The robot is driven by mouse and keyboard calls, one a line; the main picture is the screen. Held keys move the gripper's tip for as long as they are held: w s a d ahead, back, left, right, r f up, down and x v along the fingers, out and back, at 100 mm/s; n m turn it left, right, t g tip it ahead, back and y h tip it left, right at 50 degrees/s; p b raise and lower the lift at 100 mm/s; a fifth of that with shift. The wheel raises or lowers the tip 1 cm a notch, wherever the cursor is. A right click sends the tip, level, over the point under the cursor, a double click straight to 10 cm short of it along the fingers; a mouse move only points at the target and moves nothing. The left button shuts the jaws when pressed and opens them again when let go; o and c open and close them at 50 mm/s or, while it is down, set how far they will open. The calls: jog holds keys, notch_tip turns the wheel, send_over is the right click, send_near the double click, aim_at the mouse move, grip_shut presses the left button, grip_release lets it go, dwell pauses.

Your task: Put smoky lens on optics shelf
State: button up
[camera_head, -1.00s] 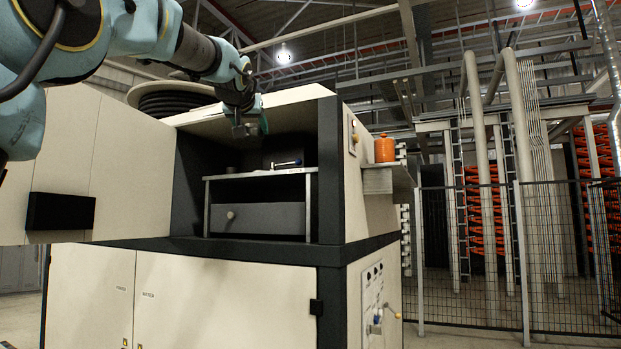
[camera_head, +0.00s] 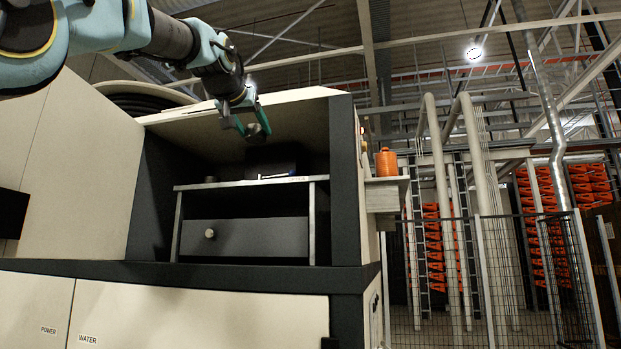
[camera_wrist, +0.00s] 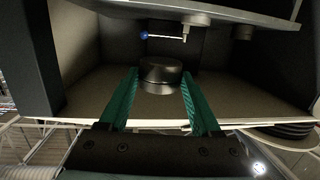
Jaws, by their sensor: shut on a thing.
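The smoky lens (camera_wrist: 161,76) is a dark, short round piece between the green fingers of my gripper (camera_wrist: 160,98) in the wrist view. In the head view my gripper (camera_head: 251,130) is at the mouth of the open cabinet bay, above the metal-topped shelf (camera_head: 200,186). The lens shows there only as a small dark shape between the fingers. The gripper is shut on it, clear of the shelf. The wrist view appears upside down, with the shelf (camera_wrist: 225,14) at its top.
A lever with a blue knob (camera_wrist: 144,35) and a small dark round piece (camera_wrist: 242,33) are on the shelf. A drawer (camera_head: 260,238) is below it. The cabinet's top panel (camera_head: 290,97) is close to my gripper. An orange jar (camera_head: 386,163) stands on a side ledge (camera_head: 384,190).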

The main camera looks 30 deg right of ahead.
jog(key=d+p, duration=0.1)
jog(key=d, duration=0.4)
jog(key=w+d+p, duration=0.1)
jog(key=d+p, duration=0.1)
jog(key=d, duration=0.3)
jog(key=w+d+p, duration=0.1)
jog(key=d+p, duration=0.1)
jog(key=d, duration=0.4)
jog(key=shift+r, duration=0.2)
jog(key=shift+d+f, duration=0.25)
jog(key=shift+f, duration=0.3)
jog(key=shift+d+f, duration=0.25)
jog(key=shift+f, duration=0.25)
jog(key=shift+a+f, duration=0.15)
jog(key=shift+f, duration=0.25)
notch_tip(320, 180, down, 4)
jog(key=shift+s+r+b, duration=0.1)
jog(key=shift+r+b, duration=0.15)
jog(key=shift+b, duration=0.2)
jog(key=shift+d+f+p, duration=0.25)
jog(key=shift+f+p, duration=0.05)
jog(key=shift+f, duration=0.1)
jog(key=shift+f, duration=0.1)
